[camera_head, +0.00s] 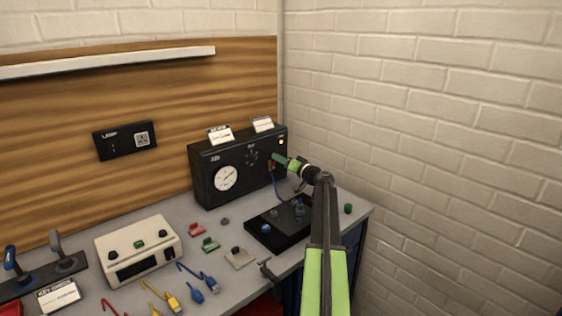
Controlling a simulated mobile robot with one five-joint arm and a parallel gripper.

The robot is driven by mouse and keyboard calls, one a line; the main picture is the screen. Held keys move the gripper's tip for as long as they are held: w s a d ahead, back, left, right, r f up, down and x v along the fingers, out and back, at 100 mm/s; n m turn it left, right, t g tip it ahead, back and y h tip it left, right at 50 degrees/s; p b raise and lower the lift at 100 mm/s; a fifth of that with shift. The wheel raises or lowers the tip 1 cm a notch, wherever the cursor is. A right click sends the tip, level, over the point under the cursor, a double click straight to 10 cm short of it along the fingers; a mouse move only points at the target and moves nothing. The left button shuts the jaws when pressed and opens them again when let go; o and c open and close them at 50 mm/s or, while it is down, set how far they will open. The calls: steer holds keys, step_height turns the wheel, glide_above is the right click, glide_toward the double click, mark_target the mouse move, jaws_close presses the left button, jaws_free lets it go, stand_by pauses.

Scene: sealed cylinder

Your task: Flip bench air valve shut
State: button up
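A black box (205,185) with a round white gauge (225,179) stands at the back of the bench. It has a small dial-like part (251,157) on its front, and a small reddish part (271,165) shows near its right end with a blue hose (277,188) below. I cannot tell for sure which part is the air valve's handle. My gripper (277,159), with green fingers, is at the right end of the box front, close to the reddish part. Whether it touches that part, and how far its fingers are apart, is too small to tell.
A black tray (262,232) with knobs lies below my arm. A beige box (139,248), several coloured clips and cables, and two levers (63,250) on a dark base are to the left. A brick wall (440,150) closes off the right side.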

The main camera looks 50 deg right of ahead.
steer(key=shift+c, duration=0.2)
jaws_close()
steer(key=shift+d+f, duration=0.1)
steer(key=shift+s+d+f+m+b, duration=0.1)
steer(key=shift+d+f+m+b, duration=0.35)
steer(key=shift+m, duration=1.3)
steer(key=shift+w+d+f+m+b, duration=0.1)
steer(key=shift+f+m+b, duration=0.65)
steer(key=shift+m, duration=1.05)
steer(key=shift+s+d+f+m+b, duration=0.1)
steer(key=shift+d+f+m+b, duration=0.3)
steer(key=shift+m, duration=1.35)
steer(key=shift+a+f, duration=0.1)
steer(key=shift+a, duration=0.05)
steer(key=shift+o, duration=0.2)
jaws_free()
